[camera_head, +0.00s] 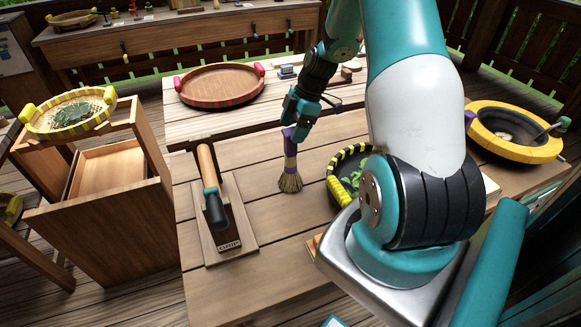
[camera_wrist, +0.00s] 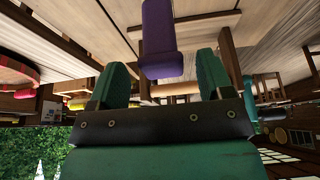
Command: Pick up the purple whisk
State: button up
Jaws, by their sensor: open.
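In the wrist view the purple handle (camera_wrist: 158,32) reaches into the gap between my two teal fingers (camera_wrist: 161,72), with space visible on both sides. My gripper is open. The very top of the handle is partly hidden by my gripper in the head view.
A black pan with a yellow-striped rim (camera_head: 335,185) holds greens on the right, partly behind my arm. A round red-brown tray (camera_head: 219,86) sits farther back.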

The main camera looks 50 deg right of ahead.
jog(key=shift+p+x, duration=0.5)
jog(key=shift+x, duration=1.35)
jog(key=shift+s, duration=0.15)
jog(key=c, duration=1.4)
jog(key=shift+o, duration=0.2)
grip_shut()
notch_tip(320, 180, up, 20)
jog(key=b, duration=0.3)
